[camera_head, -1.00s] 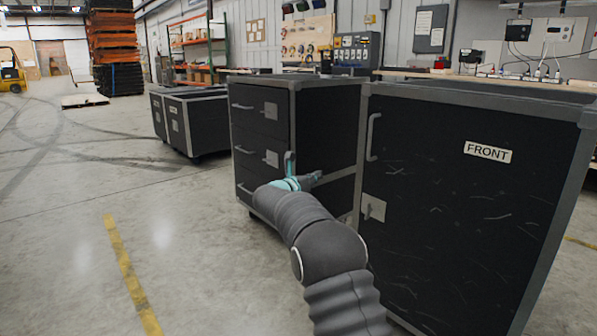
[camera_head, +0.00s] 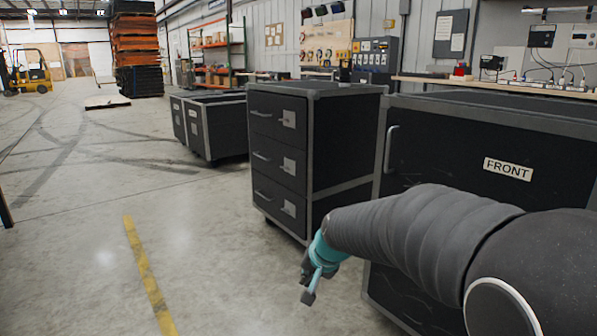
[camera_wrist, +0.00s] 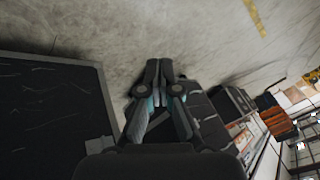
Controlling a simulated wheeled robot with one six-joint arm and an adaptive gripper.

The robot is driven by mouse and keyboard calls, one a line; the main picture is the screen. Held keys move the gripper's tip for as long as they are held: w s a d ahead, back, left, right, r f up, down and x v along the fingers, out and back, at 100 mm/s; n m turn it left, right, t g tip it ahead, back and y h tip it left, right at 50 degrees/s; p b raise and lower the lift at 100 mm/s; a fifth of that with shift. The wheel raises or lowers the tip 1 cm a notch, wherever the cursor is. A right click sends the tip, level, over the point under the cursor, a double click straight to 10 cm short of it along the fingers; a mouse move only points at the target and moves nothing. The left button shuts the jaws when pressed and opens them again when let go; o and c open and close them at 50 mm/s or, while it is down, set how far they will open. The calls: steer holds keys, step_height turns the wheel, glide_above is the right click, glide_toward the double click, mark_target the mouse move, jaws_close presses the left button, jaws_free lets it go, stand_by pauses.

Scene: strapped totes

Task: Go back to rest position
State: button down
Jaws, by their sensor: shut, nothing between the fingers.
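My gripper (camera_head: 309,290) hangs at the end of my arm, low in front of the dark cabinets, over bare floor. It is shut and holds nothing. In the wrist view, its two dark fingers (camera_wrist: 158,72) are together at the middle, with grey concrete floor beyond them. My arm crosses the lower right of the head view and hides part of the cabinet marked FRONT (camera_head: 540,172).
A dark three-drawer cabinet (camera_head: 345,140) stands behind my gripper, its drawers shut. Lower dark totes (camera_head: 225,130) stand farther back. A workbench (camera_head: 500,85) runs along the wall. The floor on the left, with a yellow line (camera_head: 145,270), is clear. A forklift (camera_head: 32,72) stands far off.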

steer(key=s+d+r+n+h+p, duration=0.1)
steer(key=s+d+r, duration=0.2)
steer(key=s, duration=0.6)
steer(key=s+d+r+n+h+p, duration=0.1)
steer(key=s+d+r+p, duration=0.1)
steer(key=s+d, duration=0.4)
steer(key=s+d+r+n+h+p, duration=0.1)
steer(key=s+d+r, duration=0.3)
steer(key=s, duration=0.9)
steer(key=shift+s+d+r+p, duration=0.15)
steer(key=shift+d+r+p, duration=0.15)
steer(key=shift+r, duration=0.1)
